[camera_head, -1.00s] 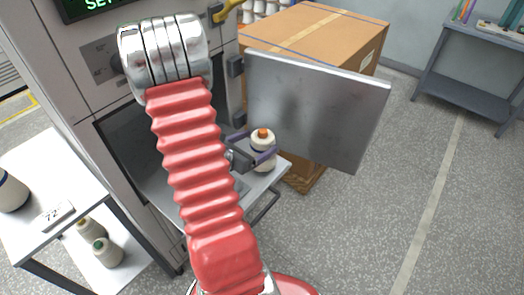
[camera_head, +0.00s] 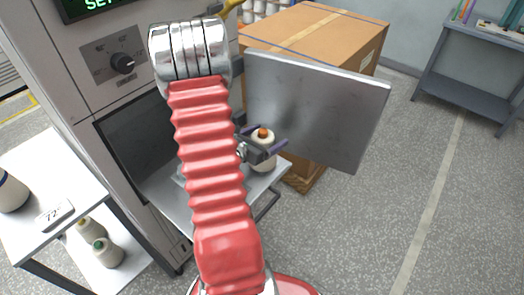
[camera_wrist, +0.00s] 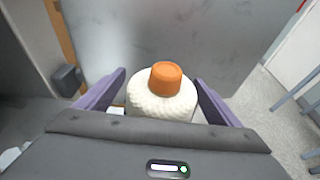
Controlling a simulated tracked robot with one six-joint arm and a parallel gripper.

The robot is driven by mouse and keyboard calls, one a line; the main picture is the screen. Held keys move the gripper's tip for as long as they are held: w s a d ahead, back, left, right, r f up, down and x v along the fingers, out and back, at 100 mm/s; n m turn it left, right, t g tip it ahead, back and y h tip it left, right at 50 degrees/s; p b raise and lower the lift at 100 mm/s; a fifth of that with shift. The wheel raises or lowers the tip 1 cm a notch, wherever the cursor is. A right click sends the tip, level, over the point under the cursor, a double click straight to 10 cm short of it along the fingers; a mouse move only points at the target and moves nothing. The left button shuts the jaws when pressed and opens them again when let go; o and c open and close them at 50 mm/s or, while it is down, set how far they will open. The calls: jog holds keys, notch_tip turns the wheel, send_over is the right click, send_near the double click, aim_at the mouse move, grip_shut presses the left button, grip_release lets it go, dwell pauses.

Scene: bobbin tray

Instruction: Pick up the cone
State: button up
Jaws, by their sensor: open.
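The cone is cream-white yarn with an orange tip (camera_head: 263,133) and stands upright on a metal tray (camera_head: 240,197) at the oven opening. My gripper (camera_head: 270,138) is open, with one purple finger on each side of the cone. In the wrist view the cone's ribbed body (camera_wrist: 160,103) sits between the two spread fingers, with some space beside each finger. The palm hides the cone's lower part there. The gripper hides part of the cone in the head view.
The open metal oven door (camera_head: 320,110) stands just behind the cone. A cardboard box (camera_head: 315,35) is behind the door. A white cart (camera_head: 50,160) at left holds several cones.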

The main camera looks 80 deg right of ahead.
jog(key=shift+s+d+f, duration=0.15)
jog(key=shift+s+d, duration=0.05)
jog(key=shift+d, duration=0.15)
dwell(0.3)
jog(key=c, duration=1.4)
